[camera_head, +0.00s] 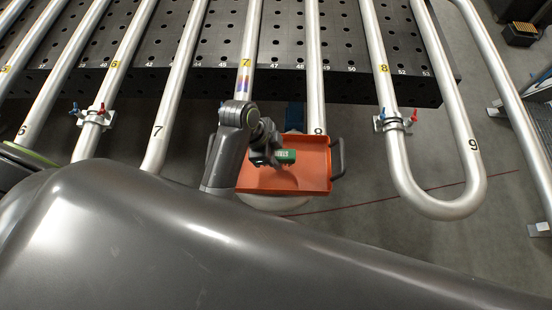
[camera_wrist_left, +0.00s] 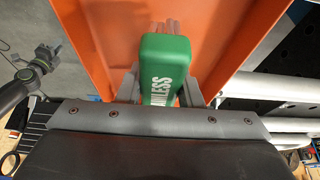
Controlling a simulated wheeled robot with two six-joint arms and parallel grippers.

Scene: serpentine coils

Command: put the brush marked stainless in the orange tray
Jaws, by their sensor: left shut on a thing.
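The brush has a green handle (camera_head: 285,156) with white lettering. The left wrist view shows the handle (camera_wrist_left: 165,62) close up, with "NLESS" readable and pale bristles beyond it. My left gripper (camera_head: 266,150) is shut on the handle, one finger on each side. The orange tray (camera_head: 312,182) lies below the gripper and brush in the head view. It fills much of the background in the left wrist view (camera_wrist_left: 235,30). I cannot tell whether the brush touches the tray floor.
Silver pipes (camera_head: 314,70) run over a dark perforated table (camera_head: 345,50) behind the tray. A pipe bend numbered 9 (camera_head: 455,208) stands to the right. The tray has a dark handle (camera_head: 339,157) at its right side. The tray's right part looks empty.

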